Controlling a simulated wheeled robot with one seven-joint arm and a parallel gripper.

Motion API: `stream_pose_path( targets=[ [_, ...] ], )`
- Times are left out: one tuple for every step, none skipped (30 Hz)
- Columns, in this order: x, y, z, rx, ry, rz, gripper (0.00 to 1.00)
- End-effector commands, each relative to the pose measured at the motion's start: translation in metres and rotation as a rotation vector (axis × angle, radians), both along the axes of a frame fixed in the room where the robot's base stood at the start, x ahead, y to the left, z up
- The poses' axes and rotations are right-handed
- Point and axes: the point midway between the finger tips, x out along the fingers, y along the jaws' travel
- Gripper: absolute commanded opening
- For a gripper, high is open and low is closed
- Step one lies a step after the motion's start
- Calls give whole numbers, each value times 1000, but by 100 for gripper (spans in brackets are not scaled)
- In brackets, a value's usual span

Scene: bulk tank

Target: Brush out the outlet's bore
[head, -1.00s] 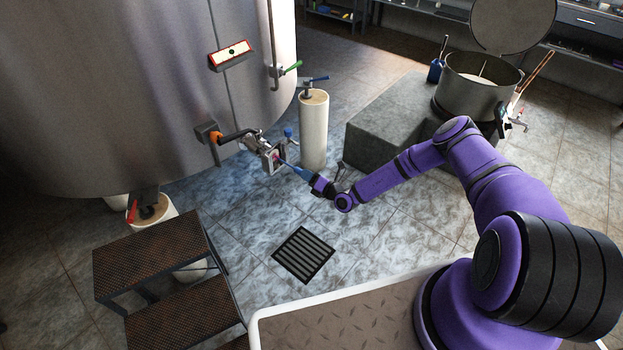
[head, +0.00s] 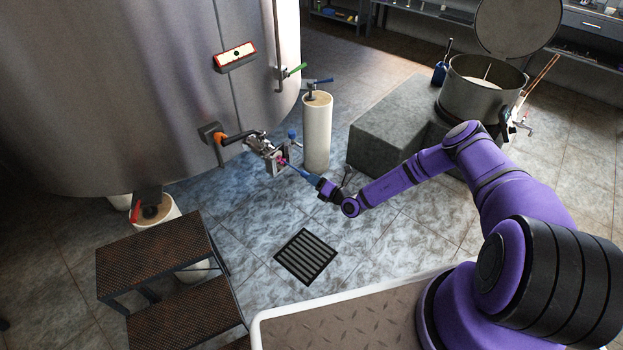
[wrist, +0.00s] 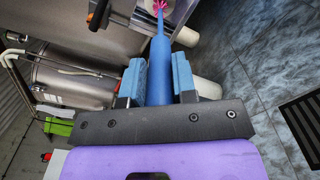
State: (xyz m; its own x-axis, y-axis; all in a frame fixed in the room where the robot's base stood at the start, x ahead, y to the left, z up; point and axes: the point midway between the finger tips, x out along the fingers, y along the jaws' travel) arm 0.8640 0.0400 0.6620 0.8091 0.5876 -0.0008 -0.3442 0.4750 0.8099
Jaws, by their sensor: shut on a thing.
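The outlet (head: 268,152) is a metal fitting with a valve on the front of the big steel tank (head: 110,90). My gripper (head: 318,184) is shut on the blue handle of a brush (head: 300,172) and points at the outlet from the lower right. The brush's pink bristles show at the outlet's mouth; how far they sit in the bore I cannot tell. In the wrist view the blue handle of the brush (wrist: 160,50) runs up between the blue finger pads of my gripper (wrist: 158,75), with pink bristles at the top edge.
A white post (head: 317,135) stands just right of the outlet. A stone block (head: 390,140) with a steel pot (head: 480,92) is farther right. A step stool (head: 155,260) is at lower left. The floor around the drain grate (head: 306,257) is clear.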

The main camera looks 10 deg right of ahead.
Motion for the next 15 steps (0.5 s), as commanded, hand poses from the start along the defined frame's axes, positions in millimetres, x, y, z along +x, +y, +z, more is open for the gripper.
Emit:
stream_pose_path(
  targets=[
    [-3,-3,0,0,0,0,2],
    [-4,-4,0,-1,-1,0,2],
    [-7,-5,0,-1,-1,0,2],
    [-8,-6,0,-1,-1,0,2],
    [-10,-8,0,-1,0,1,2],
    [-12,-9,0,-1,-1,0,2],
    [-14,-11,0,-1,-1,0,2],
    [-15,-12,0,-1,-1,0,2],
    [-18,-13,0,-1,-1,0,2],
    [-19,-14,0,-1,-1,0,2],
    [-21,-15,0,0,0,1,2],
    [-23,-17,0,0,0,1,2],
    [-25,-18,0,0,0,0,2],
    [-26,-20,0,0,0,0,2],
    [-28,-21,0,0,1,-1,2]
  ],
)
